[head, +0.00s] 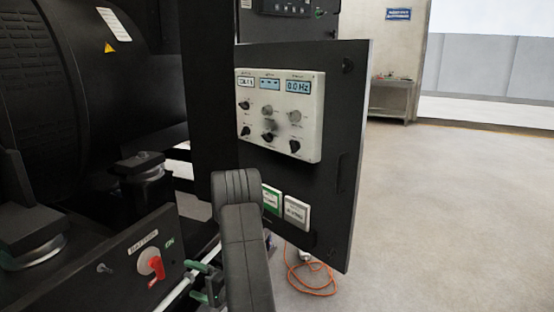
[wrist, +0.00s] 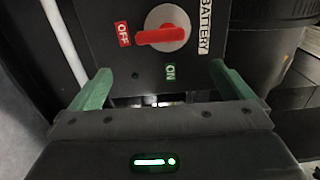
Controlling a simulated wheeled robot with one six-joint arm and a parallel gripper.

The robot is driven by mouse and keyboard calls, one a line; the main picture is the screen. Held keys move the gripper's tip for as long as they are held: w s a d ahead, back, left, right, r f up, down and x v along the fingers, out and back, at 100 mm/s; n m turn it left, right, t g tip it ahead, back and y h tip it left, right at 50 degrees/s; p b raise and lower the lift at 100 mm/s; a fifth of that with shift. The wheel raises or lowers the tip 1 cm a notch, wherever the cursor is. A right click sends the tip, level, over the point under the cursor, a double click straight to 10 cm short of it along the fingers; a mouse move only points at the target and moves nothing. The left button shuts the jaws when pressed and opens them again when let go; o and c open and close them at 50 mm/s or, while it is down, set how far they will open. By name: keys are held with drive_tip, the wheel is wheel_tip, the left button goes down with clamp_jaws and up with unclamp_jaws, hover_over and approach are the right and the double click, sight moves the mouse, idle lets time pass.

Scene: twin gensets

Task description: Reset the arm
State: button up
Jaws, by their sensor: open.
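My gripper (head: 191,281) is in front of the battery panel, with its green fingers pointing toward it. In the wrist view my gripper (wrist: 162,72) is open, with wide space and nothing between the fingers. The red battery switch (head: 151,265) is on the black panel, left of my gripper in the head view. In the wrist view the red switch (wrist: 163,36) lies just beyond the fingertips, apart from them. Its handle points toward the red OFF label (wrist: 123,33); the green ON label (wrist: 170,72) is below it. My dark arm link fills the lower middle of the head view.
A black cabinet door (head: 345,200) with a white control panel (head: 308,128) stands right of my arm. An orange cable (head: 312,280) lies on the floor beneath it. The generator body (head: 70,80) is at left. Open floor (head: 450,210) lies to the right, with a table (head: 391,98) behind.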

sight(163, 268)
drive_tip(key=b+x, duration=0.1)
drive_tip(key=x, duration=1.1)
drive_tip(key=shift+s+a, duration=0.1)
drive_tip(key=shift+a, duration=0.05)
drive_tip(key=shift+w+r+n+b, duration=0.15)
drive_tip(key=shift+r+n+b, duration=0.45)
drive_tip(key=shift+n, duration=2.45)
drive_tip(key=shift+w+r+n+b, duration=0.15)
drive_tip(key=shift+n+b, duration=0.9)
drive_tip(key=shift+n, duration=1.95)
drive_tip(key=shift+w+r+n+b, duration=0.25)
drive_tip(key=shift+n+b, duration=0.55)
drive_tip(key=shift+n, duration=2.25)
drive_tip(key=shift+r, duration=0.1)
